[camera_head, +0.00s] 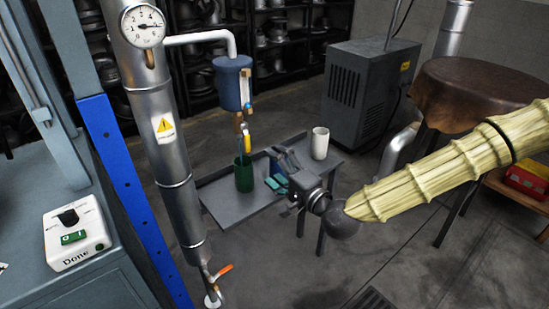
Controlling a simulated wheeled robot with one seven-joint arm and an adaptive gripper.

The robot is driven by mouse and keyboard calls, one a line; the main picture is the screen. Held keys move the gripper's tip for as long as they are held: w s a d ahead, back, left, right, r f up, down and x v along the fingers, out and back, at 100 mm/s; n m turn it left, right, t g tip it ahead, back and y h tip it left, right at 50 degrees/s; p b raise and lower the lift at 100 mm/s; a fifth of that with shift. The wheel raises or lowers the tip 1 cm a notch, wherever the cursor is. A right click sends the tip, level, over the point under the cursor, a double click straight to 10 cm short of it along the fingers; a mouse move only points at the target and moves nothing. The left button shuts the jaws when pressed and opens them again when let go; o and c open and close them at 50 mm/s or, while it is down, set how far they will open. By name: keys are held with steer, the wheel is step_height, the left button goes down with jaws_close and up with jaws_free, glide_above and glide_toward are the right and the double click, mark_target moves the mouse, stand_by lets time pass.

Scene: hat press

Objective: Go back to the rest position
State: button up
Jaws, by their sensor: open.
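My arm (440,172), in a pale yellow ribbed sleeve, reaches in from the right edge. At its end, my gripper (276,168) is open and points left, over or beside the small grey table (222,202). I see nothing held in it. Teal patches show at its lower finger. A dark green cup (244,176) stands upright on the table just left of the gripper. I cannot tell the exact gap between them.
A white cup (320,143) stands on the table behind the gripper. A blue tank (232,82) with a tap hangs above the green cup. A silver pipe (165,160) with a gauge rises at left. A leather-covered round table (470,95) stands at right.

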steer(key=s+d+f+n+g+h, duration=0.25)
steer(key=s+f, duration=0.45)
steer(key=f, duration=0.4)
steer(key=s+d+f+n+g+h, duration=0.15)
steer(key=s+f+g, duration=0.25)
steer(key=s+f, duration=0.5)
steer(key=s+d+f+n+g+h, duration=0.1)
steer(key=s+f+n+g, duration=0.2)
steer(key=f, duration=1)
steer(key=s+d+f+n+g+h, duration=0.25)
steer(key=s+d+f, duration=0.25)
steer(key=s+d, duration=0.35)
steer(key=s+d+f+n+g+h, duration=0.1)
steer(key=s+d+f+g+h, duration=0.2)
steer(key=s+d+f, duration=0.5)
step_height(320, 180, up, 17)
steer(key=s+a+p, duration=0.1)
steer(key=s+p, duration=0.1)
steer(key=p, duration=1.1)
steer(key=shift+a+f, duration=0.2)
steer(key=shift+a, duration=0.1)
